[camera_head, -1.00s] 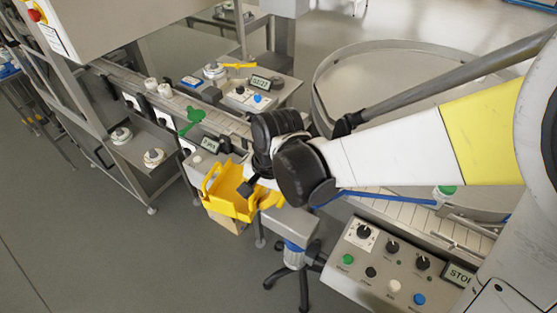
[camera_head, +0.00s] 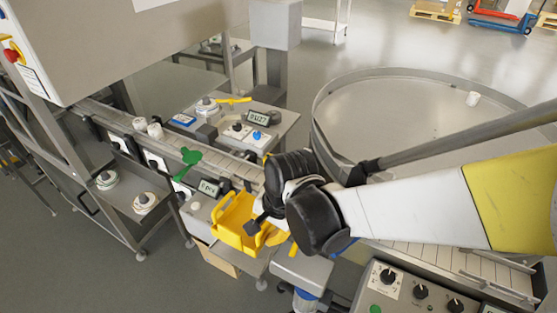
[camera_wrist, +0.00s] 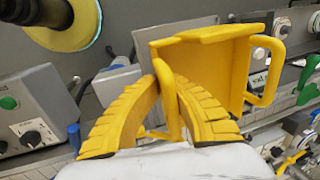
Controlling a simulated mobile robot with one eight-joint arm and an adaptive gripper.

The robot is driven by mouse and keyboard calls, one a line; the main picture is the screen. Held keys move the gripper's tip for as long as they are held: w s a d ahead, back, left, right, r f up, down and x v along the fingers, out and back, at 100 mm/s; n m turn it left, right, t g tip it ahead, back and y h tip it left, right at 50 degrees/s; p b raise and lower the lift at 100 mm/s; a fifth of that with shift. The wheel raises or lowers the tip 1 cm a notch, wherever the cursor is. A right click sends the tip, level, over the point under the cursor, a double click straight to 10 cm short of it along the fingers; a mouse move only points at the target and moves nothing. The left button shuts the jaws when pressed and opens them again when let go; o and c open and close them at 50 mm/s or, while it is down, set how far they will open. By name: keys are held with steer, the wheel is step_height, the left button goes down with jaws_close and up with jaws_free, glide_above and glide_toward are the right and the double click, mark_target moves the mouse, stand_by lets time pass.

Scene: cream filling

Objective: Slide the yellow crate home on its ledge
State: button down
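The yellow crate (camera_head: 232,222) is beside the end of the conveyor, open side up, in the head view. It also fills the upper middle of the wrist view (camera_wrist: 215,75). A grey ledge (camera_head: 258,266) shows below and in front of it; whether the crate rests fully on it is hidden. My gripper (camera_wrist: 163,72) has its yellow ribbed fingers closed around the crate's near handle (camera_wrist: 170,112), at the crate's right side in the head view. My black wrist hides part of that side.
A small display (camera_head: 210,187) and grey housing stand just behind the crate. A green paddle-shaped part (camera_head: 188,160) is at the conveyor (camera_head: 222,157). A cardboard box (camera_head: 217,260) is below. A large round table (camera_head: 420,100) and a control panel (camera_head: 425,292) lie to the right.

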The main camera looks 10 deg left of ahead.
mark_target(267, 250)
steer(key=shift+w+d+f+b, duration=0.1)
steer(key=shift+w+f+b, duration=0.05)
steer(key=shift+f+b, duration=1.05)
steer(key=shift+w+f+b, duration=0.15)
steer(key=shift+f+b, duration=0.65)
steer(key=shift+f, duration=0.75)
steer(key=shift+w+d, duration=0.3)
steer(key=shift+w, duration=0.4)
steer(key=shift+w+d, duration=0.25)
steer(key=shift+w, duration=0.4)
steer(key=shift+f, duration=0.15)
steer(key=c, duration=2.1)
jaws_free()
steer(key=shift+c, duration=0.2)
steer(key=o, duration=0.6)
